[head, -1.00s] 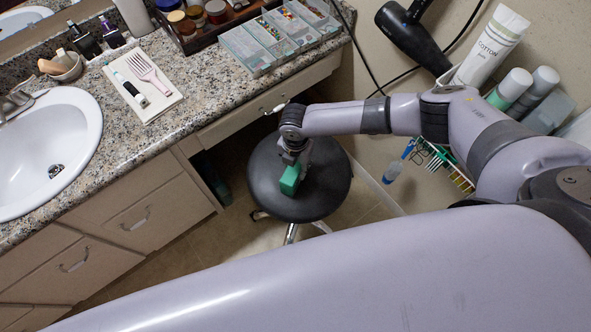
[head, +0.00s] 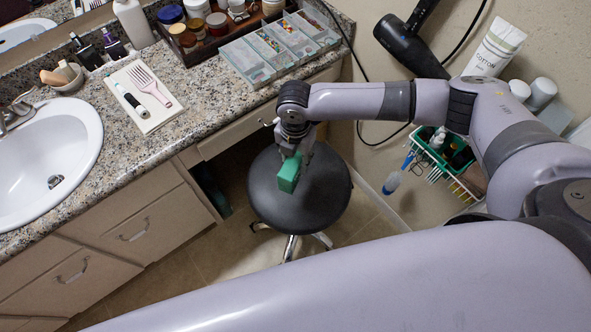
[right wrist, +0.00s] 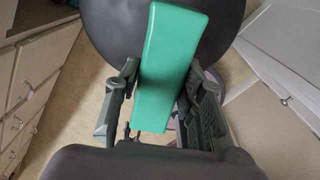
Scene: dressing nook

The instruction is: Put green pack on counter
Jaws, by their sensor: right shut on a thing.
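The green pack (head: 288,174) is a small green block, held above the round black stool seat (head: 320,205) in the head view. My right gripper (head: 294,155) is shut on it. In the right wrist view the green pack (right wrist: 168,70) sits between the two fingers of the gripper (right wrist: 160,95), with the dark seat behind it. The granite counter (head: 205,85) runs along the left and back, to the left of the gripper. My left gripper is not in view.
On the counter are a sink (head: 45,150), a white tray with a comb (head: 145,97), clear organizer boxes (head: 262,58) and a dark tray of jars (head: 190,48). A hair dryer (head: 405,45) hangs on the wall. Bare granite shows between the white tray and the organizers.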

